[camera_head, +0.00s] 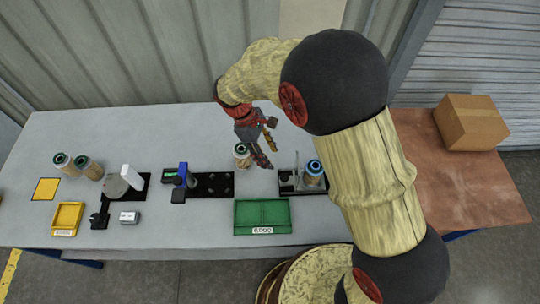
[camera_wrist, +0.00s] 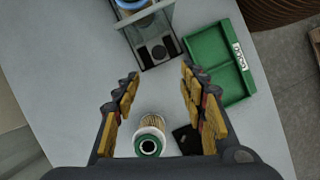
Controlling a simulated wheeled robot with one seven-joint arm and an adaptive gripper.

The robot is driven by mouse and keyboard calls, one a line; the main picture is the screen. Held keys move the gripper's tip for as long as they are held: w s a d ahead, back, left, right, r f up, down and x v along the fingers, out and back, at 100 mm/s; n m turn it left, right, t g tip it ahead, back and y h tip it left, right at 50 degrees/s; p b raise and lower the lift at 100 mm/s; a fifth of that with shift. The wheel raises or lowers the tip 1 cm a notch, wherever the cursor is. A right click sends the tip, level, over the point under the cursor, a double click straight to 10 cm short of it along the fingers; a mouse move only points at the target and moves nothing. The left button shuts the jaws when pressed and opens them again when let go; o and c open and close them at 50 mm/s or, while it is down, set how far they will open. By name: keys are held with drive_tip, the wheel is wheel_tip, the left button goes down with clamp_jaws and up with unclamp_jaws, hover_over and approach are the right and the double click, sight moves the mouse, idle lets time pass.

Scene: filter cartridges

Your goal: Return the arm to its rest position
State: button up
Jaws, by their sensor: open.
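My gripper (camera_head: 263,148) is open and empty above the grey bench, in the upper middle of the head view. In the wrist view its two yellow-padded fingers (camera_wrist: 157,93) are spread wide apart. A filter cartridge with a green ring on its end (camera_wrist: 150,140) stands below and between the fingers, apart from them as far as I can tell. The same cartridge shows in the head view (camera_head: 243,161), just left of the gripper. A cartridge with a blue cap (camera_head: 314,172) stands in a black-based fixture (camera_head: 290,186) to the right of the gripper.
A green tray (camera_head: 262,214) lies at the bench's front edge. A yellow tray (camera_head: 68,217), a yellow square (camera_head: 46,189), two green-ringed cartridges (camera_head: 82,166) and black-based devices (camera_head: 208,186) stand to the left. A cardboard box (camera_head: 470,122) sits on the brown table (camera_head: 475,190) at right.

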idle(0.4)
drive_tip(key=s+d+r+m+t+y+b, duration=0.4)
drive_tip(key=s+d+r+m+t, duration=0.3)
drive_tip(key=s+d+r+m, duration=0.6)
drive_tip(key=s+d+r+b, duration=0.1)
drive_tip(key=s+d+r, duration=0.2)
drive_tip(key=r, duration=0.3)
drive_tip(key=shift+s+d+r+m, duration=0.25)
drive_tip(key=shift+s+d+m, duration=0.1)
drive_tip(key=shift+d, duration=0.4)
